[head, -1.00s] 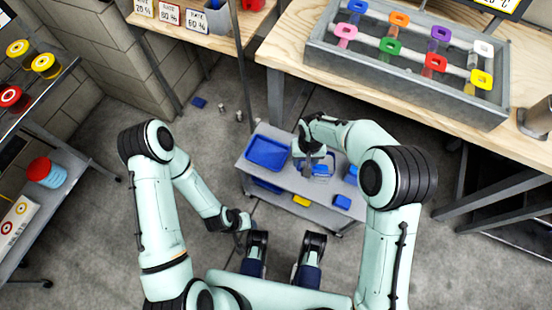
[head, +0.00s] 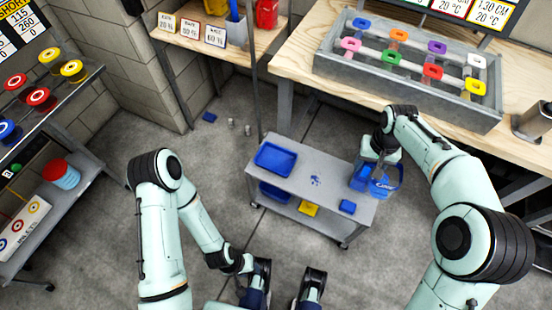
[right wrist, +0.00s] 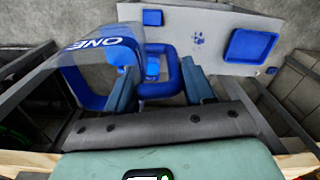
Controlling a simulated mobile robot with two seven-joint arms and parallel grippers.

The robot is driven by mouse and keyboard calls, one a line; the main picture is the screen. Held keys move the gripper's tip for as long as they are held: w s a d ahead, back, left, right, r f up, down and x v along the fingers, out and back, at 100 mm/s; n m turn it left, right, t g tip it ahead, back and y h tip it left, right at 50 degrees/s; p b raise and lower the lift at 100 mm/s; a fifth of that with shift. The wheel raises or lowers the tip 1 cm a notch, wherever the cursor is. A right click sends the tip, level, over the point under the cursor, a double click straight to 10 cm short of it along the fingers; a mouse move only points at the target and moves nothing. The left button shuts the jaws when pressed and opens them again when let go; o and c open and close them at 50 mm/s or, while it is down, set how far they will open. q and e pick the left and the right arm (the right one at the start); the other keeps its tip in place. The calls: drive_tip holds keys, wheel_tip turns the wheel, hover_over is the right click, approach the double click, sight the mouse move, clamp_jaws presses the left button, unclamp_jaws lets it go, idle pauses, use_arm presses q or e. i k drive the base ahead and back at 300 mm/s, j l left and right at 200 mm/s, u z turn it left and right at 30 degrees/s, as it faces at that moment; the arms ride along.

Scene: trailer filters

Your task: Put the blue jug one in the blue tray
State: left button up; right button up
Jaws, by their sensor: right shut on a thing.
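The blue jug one (head: 383,187) hangs at the right end of the grey cart, partly past its edge. My right gripper (head: 384,158) is above it. In the right wrist view the jug's clear blue body (right wrist: 92,62) shows the word ONE, and its blue handle loop lies between the fingers of my right gripper (right wrist: 160,92), which is shut on it. The blue tray (head: 275,157) lies empty on the cart's left end; it also shows in the right wrist view (right wrist: 252,47).
The grey cart (head: 335,168) has a bare middle with a blue paw mark (head: 315,181). Blue and yellow items are on the lower shelf. The wooden workbench (head: 300,62) with a grey crate (head: 400,95) stands behind.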

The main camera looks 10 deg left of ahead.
sight(288, 167)
drive_tip(key=i+l, duration=0.15)
drive_tip(key=i+l+u, duration=0.1)
drive_tip(key=l, duration=0.3)
drive_tip(key=u, duration=1.2)
